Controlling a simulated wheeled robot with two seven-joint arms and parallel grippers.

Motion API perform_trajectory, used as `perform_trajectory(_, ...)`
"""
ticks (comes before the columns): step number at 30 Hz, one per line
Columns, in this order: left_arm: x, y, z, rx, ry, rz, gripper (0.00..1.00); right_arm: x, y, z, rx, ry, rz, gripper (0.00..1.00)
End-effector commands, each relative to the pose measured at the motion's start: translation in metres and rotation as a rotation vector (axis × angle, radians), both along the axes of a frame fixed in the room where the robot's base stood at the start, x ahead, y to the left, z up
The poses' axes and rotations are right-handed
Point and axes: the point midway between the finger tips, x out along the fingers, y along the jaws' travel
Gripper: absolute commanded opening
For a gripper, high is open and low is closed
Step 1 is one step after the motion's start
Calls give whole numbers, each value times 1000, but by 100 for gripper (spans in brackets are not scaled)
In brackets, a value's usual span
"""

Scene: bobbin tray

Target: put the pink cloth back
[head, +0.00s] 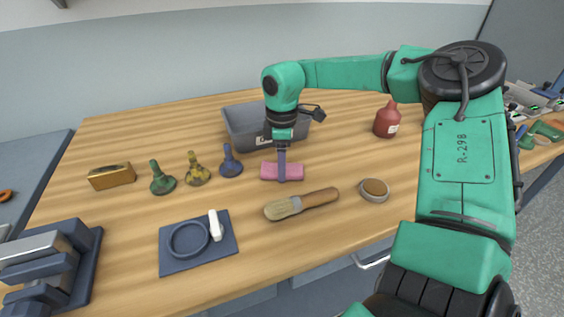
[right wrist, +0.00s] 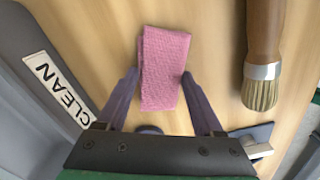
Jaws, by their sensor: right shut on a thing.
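The pink cloth (head: 294,171) is a small folded pad on or just above the wooden table, in front of the grey bin (head: 243,127). My right gripper (head: 281,178) points down at it and is shut on it. In the right wrist view the cloth (right wrist: 165,55) lies between the two purple fingers of the gripper (right wrist: 160,75). The bin's wall bears a CLEAN label in that view (right wrist: 60,88). I cannot tell whether the cloth touches the table. My left gripper does not show.
A brush (head: 302,203) and a round tin (head: 374,190) lie in front and to the right. A red bottle (head: 386,120) stands at the back right. Three small funnel-shaped items, a brass block (head: 112,177) and a blue tray (head: 172,262) are to the left.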

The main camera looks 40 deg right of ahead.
Motion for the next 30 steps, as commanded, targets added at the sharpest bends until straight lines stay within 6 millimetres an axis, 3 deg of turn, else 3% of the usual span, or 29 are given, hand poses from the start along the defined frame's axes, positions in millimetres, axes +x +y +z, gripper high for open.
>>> perform_trajectory(7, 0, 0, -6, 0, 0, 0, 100, 0, 0, -4, -1, -1, 1, 8)
perform_trajectory(8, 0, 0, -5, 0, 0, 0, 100, 0, 0, -3, -1, -1, 1, 76)
perform_trajectory(9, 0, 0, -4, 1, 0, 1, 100, 0, 0, -2, 0, 0, 1, 92)
perform_trajectory(10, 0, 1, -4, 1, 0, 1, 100, 0, 0, -2, 0, 0, 1, 99)
perform_trajectory(22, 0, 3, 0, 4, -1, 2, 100, 1, 0, 7, -1, -2, 0, 99)
perform_trajectory(26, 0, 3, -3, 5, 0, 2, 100, 2, 0, 35, -2, -6, -1, 99)
perform_trajectory(30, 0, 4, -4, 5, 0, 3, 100, 2, -1, 76, -4, -6, -2, 99)
